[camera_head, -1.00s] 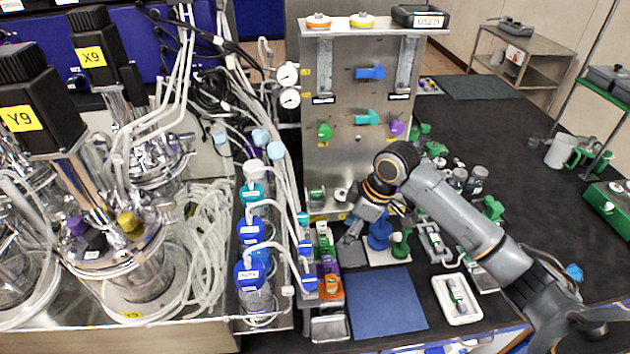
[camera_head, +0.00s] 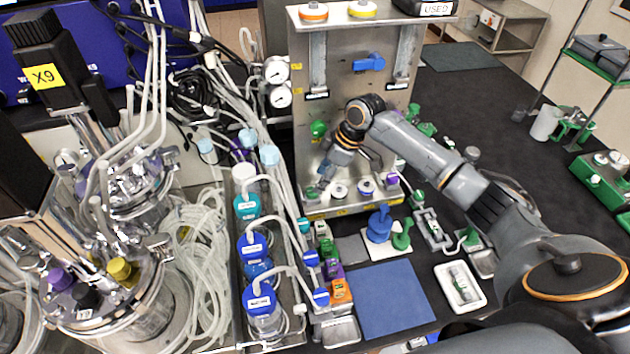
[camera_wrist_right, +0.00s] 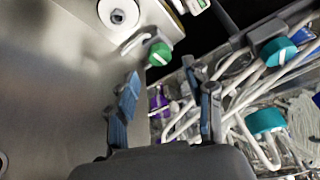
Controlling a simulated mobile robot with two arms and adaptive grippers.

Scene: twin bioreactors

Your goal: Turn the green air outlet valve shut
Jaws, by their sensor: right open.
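The green air outlet valve (camera_head: 318,129) sits on the left side of the upright metal panel (camera_head: 345,110). A green knob with a white mark (camera_wrist_right: 160,53), which looks like this valve, shows ahead of my fingertips in the right wrist view. My right gripper (camera_head: 325,172) is near the panel, below the green valve and apart from it. In the right wrist view its two fingers (camera_wrist_right: 165,100) are spread, with no object held between them. My left gripper is not in view.
A blue valve (camera_head: 369,63) is higher on the panel. Two pressure gauges (camera_head: 278,82) and pale tubes stand left of it. Blue-capped bottles (camera_head: 252,245) are at the lower left. A blue mat (camera_head: 390,300) lies clear on the bench.

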